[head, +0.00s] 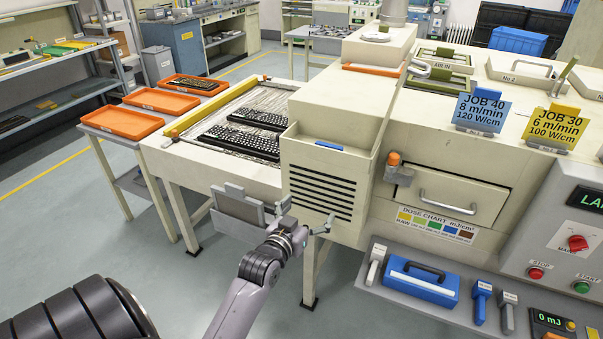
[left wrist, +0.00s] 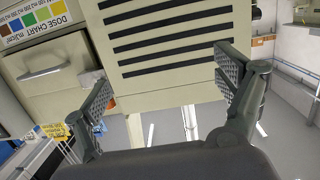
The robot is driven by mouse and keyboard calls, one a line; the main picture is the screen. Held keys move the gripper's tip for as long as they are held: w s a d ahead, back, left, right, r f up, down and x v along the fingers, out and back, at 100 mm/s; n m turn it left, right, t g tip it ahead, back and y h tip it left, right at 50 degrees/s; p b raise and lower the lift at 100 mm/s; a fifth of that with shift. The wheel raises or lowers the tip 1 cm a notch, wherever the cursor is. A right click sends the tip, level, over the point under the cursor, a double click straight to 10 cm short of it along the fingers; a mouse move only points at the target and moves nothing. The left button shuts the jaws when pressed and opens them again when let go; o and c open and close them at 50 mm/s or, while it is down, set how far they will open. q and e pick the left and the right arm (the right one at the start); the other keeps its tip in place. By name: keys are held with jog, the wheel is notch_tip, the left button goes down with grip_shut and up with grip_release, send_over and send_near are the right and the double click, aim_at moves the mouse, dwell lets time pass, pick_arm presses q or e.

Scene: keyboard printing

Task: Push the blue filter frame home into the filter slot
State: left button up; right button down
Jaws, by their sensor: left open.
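The blue filter frame (head: 329,146) shows as a short blue strip in the recess on top of the louvred cream housing (head: 322,192). The rest of it is hidden, so I cannot tell how deep it sits. My left gripper (head: 304,216) is open and empty, in front of the housing's lower part and below the blue strip. In the left wrist view, the open fingers (left wrist: 165,78) stand apart with the slotted face of the housing (left wrist: 175,40) beyond them. The blue frame does not show there. My right gripper is not in view.
A grey bracket (head: 238,207) hangs left of the gripper at the conveyor's front. Black keyboards (head: 238,138) lie on the conveyor. To the right, a shelf carries a blue case (head: 421,284) and handled tools (head: 480,301). Orange trays (head: 122,123) stand at left.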

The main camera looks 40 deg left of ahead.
pick_arm(q)
notch_tip(320, 180, up, 9)
jog(key=s+a+t+y, duration=0.1)
jog(key=p, duration=0.4)
send_near(328, 148)
jog(key=x, duration=0.9)
jog(key=shift+x, duration=0.9)
